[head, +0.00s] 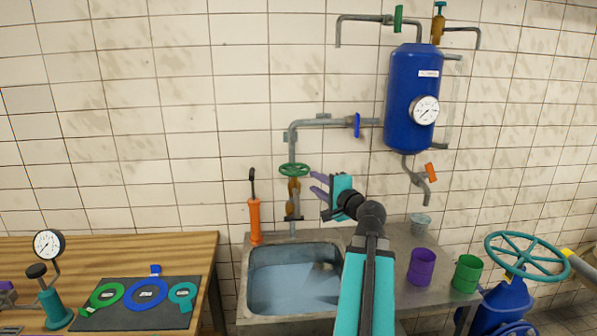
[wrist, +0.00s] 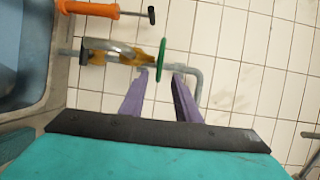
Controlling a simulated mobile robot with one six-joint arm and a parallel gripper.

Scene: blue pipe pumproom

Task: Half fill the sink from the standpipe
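The sink (head: 285,319) is a metal basin set in a counter against the tiled wall. Its inside looks blue-grey with a pale patch, like water, but I cannot tell the level. The standpipe's brass valve (head: 294,188) stands behind the sink, with a green handwheel (head: 293,169) on top. In the wrist view the green handwheel (wrist: 162,60) shows edge-on near the fingertips, beside the brass body (wrist: 125,52). My gripper (head: 313,183) is just right of the standpipe valve, its purple fingers pointing left. The fingers (wrist: 161,76) are apart with nothing held between them. No falling stream is clear.
An orange hand pump (head: 254,221) stands left of the standpipe. A blue-handled valve (head: 357,125) and blue tank (head: 414,97) are above right. Purple (head: 421,267) and green (head: 467,273) cups and a small bucket (head: 420,224) stand on the right counter. A wooden table (head: 130,250) is left.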

